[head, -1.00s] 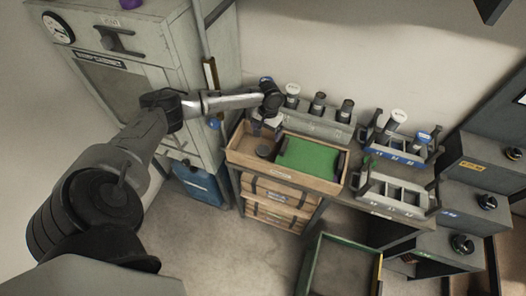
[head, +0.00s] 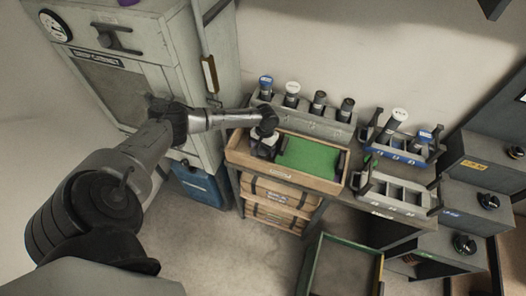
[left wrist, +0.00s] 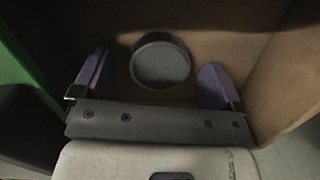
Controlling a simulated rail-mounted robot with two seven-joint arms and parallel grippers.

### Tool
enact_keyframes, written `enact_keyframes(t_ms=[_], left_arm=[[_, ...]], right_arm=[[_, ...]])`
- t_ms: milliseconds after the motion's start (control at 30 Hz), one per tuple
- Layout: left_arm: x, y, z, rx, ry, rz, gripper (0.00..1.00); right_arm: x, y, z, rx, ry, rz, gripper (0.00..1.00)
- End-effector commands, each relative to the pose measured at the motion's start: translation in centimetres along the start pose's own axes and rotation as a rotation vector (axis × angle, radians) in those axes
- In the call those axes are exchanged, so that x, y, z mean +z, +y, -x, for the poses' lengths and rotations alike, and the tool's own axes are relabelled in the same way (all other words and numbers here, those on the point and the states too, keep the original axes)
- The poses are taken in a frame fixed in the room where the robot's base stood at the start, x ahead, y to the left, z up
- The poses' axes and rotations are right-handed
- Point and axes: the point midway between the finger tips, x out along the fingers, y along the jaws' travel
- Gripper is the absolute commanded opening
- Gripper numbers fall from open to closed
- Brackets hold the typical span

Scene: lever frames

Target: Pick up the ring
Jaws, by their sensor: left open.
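In the left wrist view a round dark grey ring (left wrist: 160,61) with a raised rim lies on the brown floor of the wooden tray (head: 318,182). Its grey middle looks flat; I cannot tell whether it is open. My left gripper (left wrist: 155,66) is open, with one purple finger to the left of the ring and one to the right, both apart from it in the picture. In the head view my left gripper (head: 263,148) is over the left part of the tray and hides the ring. My right gripper is not in view.
A green mat (head: 312,156) fills the tray's right part. Behind stands a grey rack (head: 318,124) with several capped cylinders. To the right are a blue-fronted rack (head: 398,152) and a grey rack (head: 395,198). A cabinet (head: 150,55) stands at left.

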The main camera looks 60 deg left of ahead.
Motion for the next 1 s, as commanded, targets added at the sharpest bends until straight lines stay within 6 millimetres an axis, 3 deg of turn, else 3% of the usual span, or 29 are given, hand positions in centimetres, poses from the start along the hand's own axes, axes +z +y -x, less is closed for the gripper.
enact_keyframes(t_ms=[267,867,1000], left_arm=[[-0.01,-0.03,-0.52,-0.001,0.0,0.0,0.92],[-0.02,-0.04,-0.48,-0.001,0.001,0.0,0.34],[-0.04,-0.04,-0.44,0.0,0.001,0.0,0.33]], right_arm=[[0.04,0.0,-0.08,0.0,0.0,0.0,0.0],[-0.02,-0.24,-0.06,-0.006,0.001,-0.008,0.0],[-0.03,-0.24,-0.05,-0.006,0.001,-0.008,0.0]])
